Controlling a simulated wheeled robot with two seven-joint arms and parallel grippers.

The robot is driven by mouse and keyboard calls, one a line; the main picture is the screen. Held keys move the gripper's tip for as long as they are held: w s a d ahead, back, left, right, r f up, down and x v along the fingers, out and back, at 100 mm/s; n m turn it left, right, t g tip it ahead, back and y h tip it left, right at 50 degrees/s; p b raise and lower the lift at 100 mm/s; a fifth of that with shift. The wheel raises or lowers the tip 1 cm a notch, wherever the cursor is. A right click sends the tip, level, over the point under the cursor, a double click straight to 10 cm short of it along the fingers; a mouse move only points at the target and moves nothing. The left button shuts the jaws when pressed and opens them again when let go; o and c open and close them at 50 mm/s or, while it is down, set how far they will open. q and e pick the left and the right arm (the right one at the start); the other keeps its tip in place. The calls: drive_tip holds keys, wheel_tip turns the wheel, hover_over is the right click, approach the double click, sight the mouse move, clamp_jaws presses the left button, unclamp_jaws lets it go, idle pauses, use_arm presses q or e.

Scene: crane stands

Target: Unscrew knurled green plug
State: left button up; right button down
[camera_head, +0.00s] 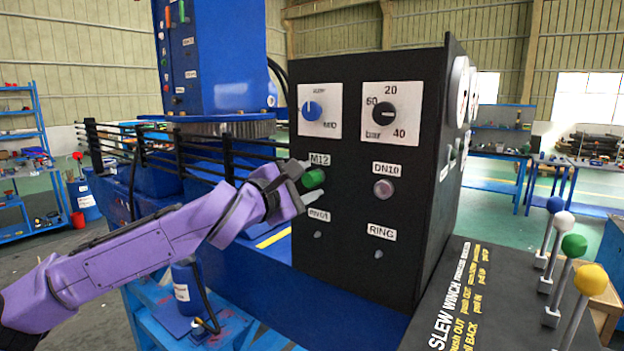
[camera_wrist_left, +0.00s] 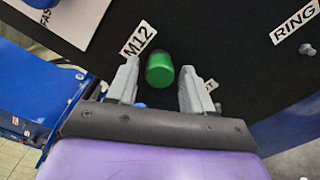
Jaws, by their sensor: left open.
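The green plug (camera_head: 313,179) sits in the front face of the black panel (camera_head: 345,262), just below the M12 label (camera_head: 320,159). In the left wrist view the green plug (camera_wrist_left: 160,69) lies between the two grey fingers, with a gap on each side. My left gripper (camera_head: 307,185) is open at the panel, its fingers on either side of the plug; it also shows in the left wrist view (camera_wrist_left: 158,85). The knurling is too small to make out. My right gripper is not in view.
A grey DN10 plug (camera_head: 383,189) is to the right of the green one. A blue knob (camera_head: 312,110) and a black knob (camera_head: 384,113) are above. Levers with blue, white, green and yellow balls (camera_head: 592,280) stand at the right. Black rails (camera_head: 190,150) run behind my left arm.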

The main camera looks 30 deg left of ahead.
use_arm(q)
drive_tip(key=shift+w, duration=0.1)
clamp_jaws()
idle(0.5)
drive_tip(key=n+b, duration=0.3)
drive_tip(key=shift+f+n, duration=0.3)
drive_tip(key=shift+f, duration=0.05)
drive_tip(key=shift+n+b, duration=0.4)
drive_tip(key=shift+n, duration=0.1)
drive_tip(key=shift+r+n, duration=0.2)
drive_tip(key=shift+n, duration=0.1)
